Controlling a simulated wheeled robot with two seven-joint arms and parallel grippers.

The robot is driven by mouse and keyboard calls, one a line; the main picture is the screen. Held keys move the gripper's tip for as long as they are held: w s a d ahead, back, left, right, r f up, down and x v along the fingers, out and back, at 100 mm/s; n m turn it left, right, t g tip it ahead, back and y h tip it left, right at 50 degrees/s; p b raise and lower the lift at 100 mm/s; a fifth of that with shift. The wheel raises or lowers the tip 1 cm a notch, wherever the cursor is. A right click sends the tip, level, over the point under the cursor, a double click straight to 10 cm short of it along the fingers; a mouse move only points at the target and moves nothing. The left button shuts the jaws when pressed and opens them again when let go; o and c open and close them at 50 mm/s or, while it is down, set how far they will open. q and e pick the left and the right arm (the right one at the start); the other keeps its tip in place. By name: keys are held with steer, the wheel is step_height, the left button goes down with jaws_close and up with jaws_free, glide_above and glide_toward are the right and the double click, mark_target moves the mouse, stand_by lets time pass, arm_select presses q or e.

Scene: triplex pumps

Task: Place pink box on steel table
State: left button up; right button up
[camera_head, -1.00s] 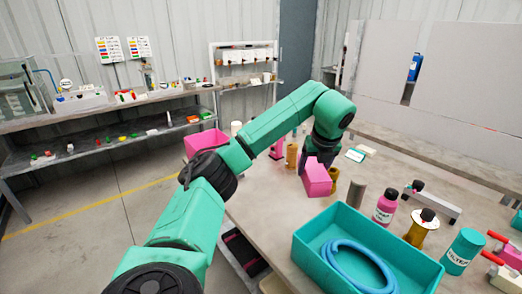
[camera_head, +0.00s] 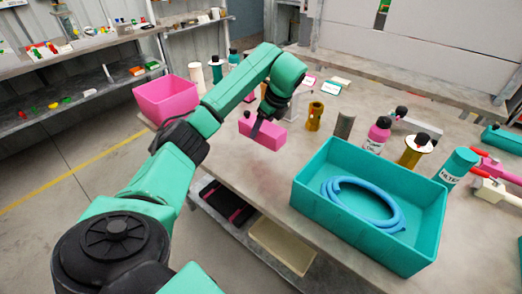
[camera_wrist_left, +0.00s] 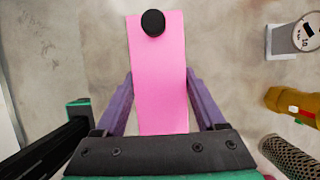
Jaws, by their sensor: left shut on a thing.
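The pink box (camera_head: 266,134) is a small block with a black knob at one end. My left gripper (camera_head: 259,124) is shut on it, with its purple fingers against both long sides in the left wrist view (camera_wrist_left: 160,90). The box is over the near-left part of a grey worktop (camera_head: 225,160); I cannot tell whether it touches the surface. A grey steel table with a lower shelf (camera_head: 95,98) stands against the wall at the upper left. My right gripper is not in view.
A teal tray (camera_head: 322,222) with a blue hose is nearer. Floor is open at left.

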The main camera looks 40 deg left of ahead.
mark_target(270, 128)
arm_select(q)
step_height(270, 128, down, 7)
steer(key=shift+r+p, duration=0.1)
steer(key=shift+p, duration=0.3)
steer(key=shift+f, duration=0.2)
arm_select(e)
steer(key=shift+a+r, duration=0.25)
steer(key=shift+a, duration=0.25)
arm_select(q)
steer(key=o, duration=1.5)
steer(key=shift+r, duration=0.2)
steer(key=shift+d+r, duration=0.15)
steer(key=shift+r, duration=0.2)
steer(key=v, duration=0.6)
steer(key=shift+r, duration=0.15)
steer(key=p+v, duration=0.2)
steer(key=v, duration=0.2)
steer(key=shift+s+d+r, duration=0.15)
steer(key=shift+d+r, duration=0.15)
steer(key=shift+r, duration=0.05)
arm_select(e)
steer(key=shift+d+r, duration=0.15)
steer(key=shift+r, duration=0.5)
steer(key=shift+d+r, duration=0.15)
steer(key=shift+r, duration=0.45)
